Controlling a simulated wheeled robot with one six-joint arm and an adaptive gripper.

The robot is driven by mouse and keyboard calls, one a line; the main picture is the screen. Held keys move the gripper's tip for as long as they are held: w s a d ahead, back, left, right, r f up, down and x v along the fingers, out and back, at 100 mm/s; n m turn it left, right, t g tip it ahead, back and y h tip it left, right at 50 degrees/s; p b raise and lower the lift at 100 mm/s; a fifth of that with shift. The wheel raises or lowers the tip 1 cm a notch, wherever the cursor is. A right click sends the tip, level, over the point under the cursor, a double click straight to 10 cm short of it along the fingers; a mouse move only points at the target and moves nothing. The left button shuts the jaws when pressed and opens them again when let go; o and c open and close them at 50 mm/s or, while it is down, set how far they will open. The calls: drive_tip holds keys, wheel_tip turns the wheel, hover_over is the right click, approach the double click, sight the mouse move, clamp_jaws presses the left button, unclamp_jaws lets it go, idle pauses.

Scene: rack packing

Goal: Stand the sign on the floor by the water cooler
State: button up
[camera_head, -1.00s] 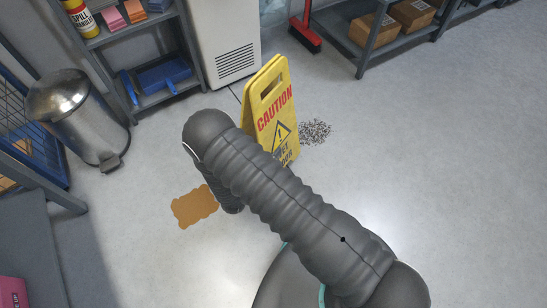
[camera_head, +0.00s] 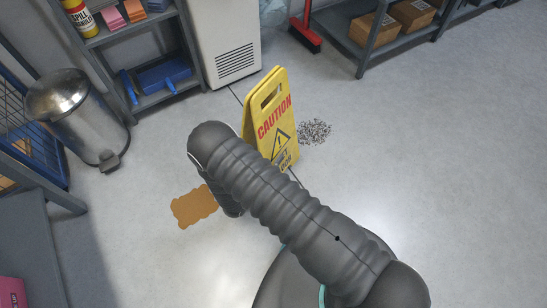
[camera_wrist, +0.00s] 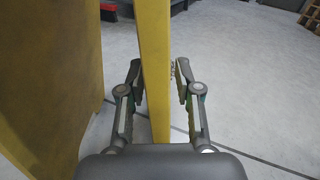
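The yellow caution sign (camera_head: 272,110) is upright, its printed panel showing in the head view and its lower part partly hidden by my arm. My gripper (camera_wrist: 159,75) has its fingers on both sides of a narrow yellow edge of the sign (camera_wrist: 153,45) in the wrist view. Whether the sign's feet touch the floor (camera_head: 400,190) cannot be told. A white cabinet with a vent, seemingly the water cooler (camera_head: 227,35), stands behind the sign; its top is out of view.
A brown spill patch (camera_head: 193,207) lies left of my arm. Dark scattered bits (camera_head: 314,131) lie right of the sign. A shelf (camera_head: 165,100), a steel bin (camera_head: 72,110), a red broom (camera_head: 305,35) and a rack with cartons (camera_head: 375,29) stand around. The right floor is clear.

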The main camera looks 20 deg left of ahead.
drive_tip(key=shift+r, duration=0.2)
drive_tip(key=v, duration=1.2)
drive_tip(key=shift+b, duration=0.3)
drive_tip(key=shift+f, duration=0.2)
